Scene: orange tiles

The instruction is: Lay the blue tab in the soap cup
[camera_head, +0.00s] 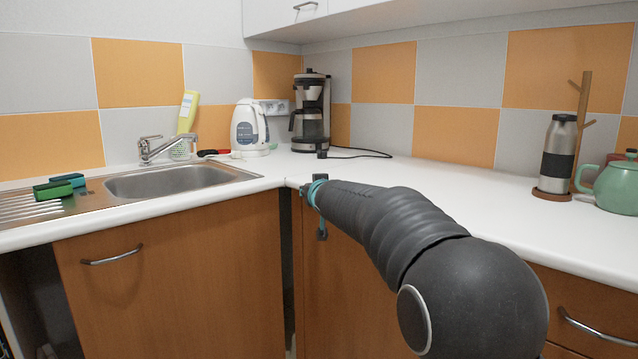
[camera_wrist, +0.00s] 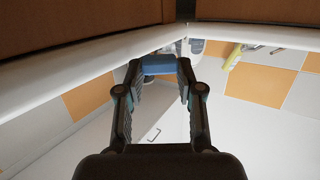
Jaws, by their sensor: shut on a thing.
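My gripper (camera_wrist: 160,72) is shut on a blue tab (camera_wrist: 158,64). The tab lies across between the two fingertips in the wrist view. In the head view my arm reaches forward over the counter's front edge near the corner. Its wrist hides most of the gripper there, and the tab cannot be made out. I cannot pick out a soap cup with certainty in either view.
A steel sink (camera_head: 165,181) is at the left, with green and blue blocks (camera_head: 60,185) on its drainboard. A kettle (camera_head: 249,128) and coffee maker (camera_head: 311,112) stand at the back. A flask (camera_head: 558,150) and teapot (camera_head: 617,187) stand right. The right counter's middle is clear.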

